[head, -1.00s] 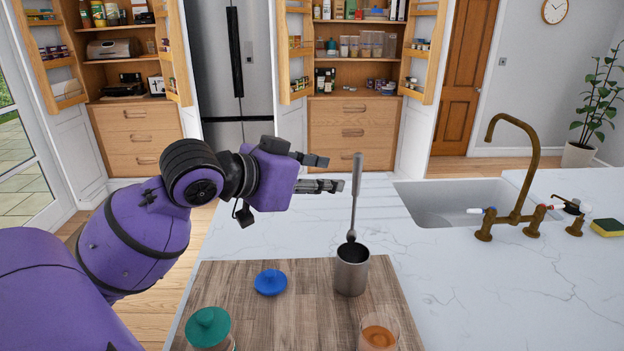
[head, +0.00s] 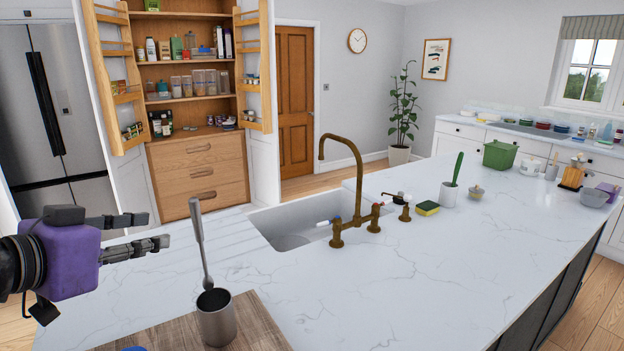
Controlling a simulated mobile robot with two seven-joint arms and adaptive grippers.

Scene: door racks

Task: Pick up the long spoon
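The cup stands on a wooden board (head: 262,335). My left gripper (head: 158,230) is at the left, its two dark fingers apart and pointing right toward the spoon's handle. A gap shows between the fingertips and the handle, and nothing is between the fingers. My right gripper is not in view.
A sink (head: 300,225) with a brass tap (head: 350,185) lies right of the spoon. A sponge (head: 427,208) and a white pot with a green utensil (head: 449,193) stand farther right. The white worktop (head: 400,275) in front of these is clear.

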